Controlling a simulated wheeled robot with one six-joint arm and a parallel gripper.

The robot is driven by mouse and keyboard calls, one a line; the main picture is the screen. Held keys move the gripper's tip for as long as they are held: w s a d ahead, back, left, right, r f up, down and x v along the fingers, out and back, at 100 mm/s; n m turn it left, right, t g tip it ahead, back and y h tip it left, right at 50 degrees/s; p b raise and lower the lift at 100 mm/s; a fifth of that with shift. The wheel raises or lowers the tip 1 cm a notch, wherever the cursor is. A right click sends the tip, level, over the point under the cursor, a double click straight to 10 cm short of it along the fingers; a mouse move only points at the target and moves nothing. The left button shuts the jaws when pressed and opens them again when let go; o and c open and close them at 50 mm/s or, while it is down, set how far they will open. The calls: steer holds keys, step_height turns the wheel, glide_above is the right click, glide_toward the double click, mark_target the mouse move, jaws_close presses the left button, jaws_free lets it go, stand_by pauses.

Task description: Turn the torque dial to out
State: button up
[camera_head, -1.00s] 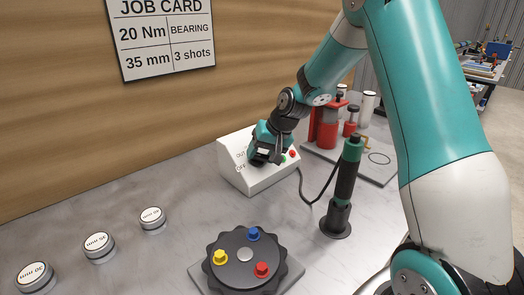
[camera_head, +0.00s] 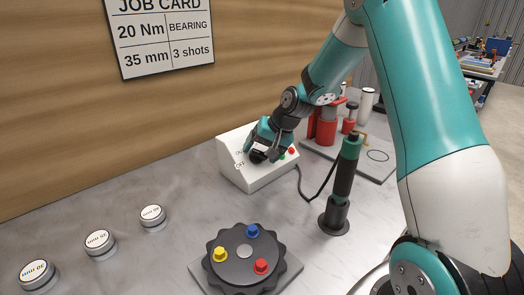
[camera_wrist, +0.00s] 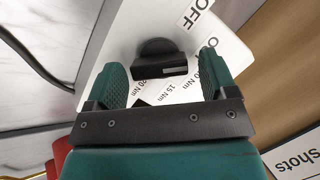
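The torque dial is a black knob (camera_wrist: 158,62) with a raised grip bar and a pale mark. It sits on the sloped face of a white control box (camera_head: 262,181). Printed labels around it include OFF, 10 Nm, 15 Nm and 20 Nm; another label is partly hidden by a finger. My gripper (camera_wrist: 164,78) is open, with its green fingers on either side of the knob and visible gaps to it. In the head view, my gripper (camera_head: 262,150) is at the box face and partly covers the dial.
A red button (camera_head: 292,151) is on the box, right of my gripper. A dark upright tool with a green top (camera_head: 344,185) stands to the right in a holder. A black round fixture (camera_head: 246,258) with coloured knobs is in front. Several silver-rimmed round pieces (camera_head: 100,243) lie left.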

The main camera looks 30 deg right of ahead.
steer(key=b+v, duration=0.1)
steer(key=v, duration=1.6)
steer(key=shift+s, duration=0.15)
steer(key=shift+r, duration=0.15)
steer(key=s+a+n+g, duration=0.1)
steer(key=s+a+n, duration=0.3)
steer(key=a, duration=0.5)
steer(key=s+a+n+g, duration=0.25)
steer(key=s+a, duration=0.35)
steer(key=a, duration=0.3)
steer(key=s+a+f+n, duration=0.1)
steer(key=s+a+n, duration=0.2)
steer(key=s, duration=0.4)
steer(key=s+a+f+n+g, duration=0.1)
steer(key=s+a+f+n, duration=0.1)
steer(key=s, duration=0.5)
steer(key=shift+s+a+f+n, duration=0.2)
steer(key=shift+s+a+n, duration=0.1)
steer(key=shift+a+n, duration=0.55)
